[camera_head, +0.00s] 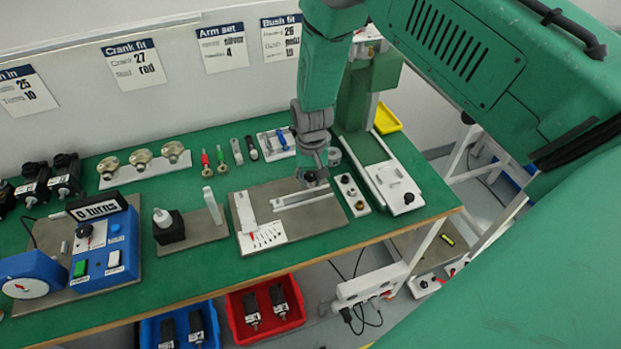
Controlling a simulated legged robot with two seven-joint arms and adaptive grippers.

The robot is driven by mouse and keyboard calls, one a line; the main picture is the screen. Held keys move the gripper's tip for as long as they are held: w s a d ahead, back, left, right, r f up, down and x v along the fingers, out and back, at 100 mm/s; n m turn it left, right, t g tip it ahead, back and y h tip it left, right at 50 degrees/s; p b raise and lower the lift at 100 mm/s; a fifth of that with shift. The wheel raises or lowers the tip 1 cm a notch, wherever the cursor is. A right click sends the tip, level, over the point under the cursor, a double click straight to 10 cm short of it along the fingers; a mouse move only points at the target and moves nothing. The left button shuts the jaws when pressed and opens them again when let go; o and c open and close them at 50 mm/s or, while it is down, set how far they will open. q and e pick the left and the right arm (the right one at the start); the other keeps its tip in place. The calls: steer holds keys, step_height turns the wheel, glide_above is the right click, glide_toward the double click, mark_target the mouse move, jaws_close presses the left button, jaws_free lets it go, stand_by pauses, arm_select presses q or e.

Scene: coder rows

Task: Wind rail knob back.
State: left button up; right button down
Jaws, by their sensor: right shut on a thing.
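A silver rail (303,198) lies on a grey base plate (325,212) on the green bench. A white scale plate (244,212) and a printed card (262,236) lie at the plate's left. My right gripper (312,178) reaches down from above and is shut at the back edge of the rail. The rail knob is hidden by the fingers, so I cannot make out its shape; the gripper appears to be shut on it. My left gripper is not in view.
A blue box with a "0 turns" display (97,208) stands left on the green bench (190,272). Several small parts line the back.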

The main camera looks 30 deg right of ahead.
steer(key=shift+w+r+m, duration=0.2)
steer(key=shift+w+m, duration=0.15)
steer(key=shift+m, duration=0.25)
steer(key=shift+d, duration=0.1)
steer(key=c, duration=1.3)
jaws_free()
steer(key=shift+o, duration=0.9)
steer(key=shift+s+f, duration=0.1)
steer(key=shift+s, duration=0.05)
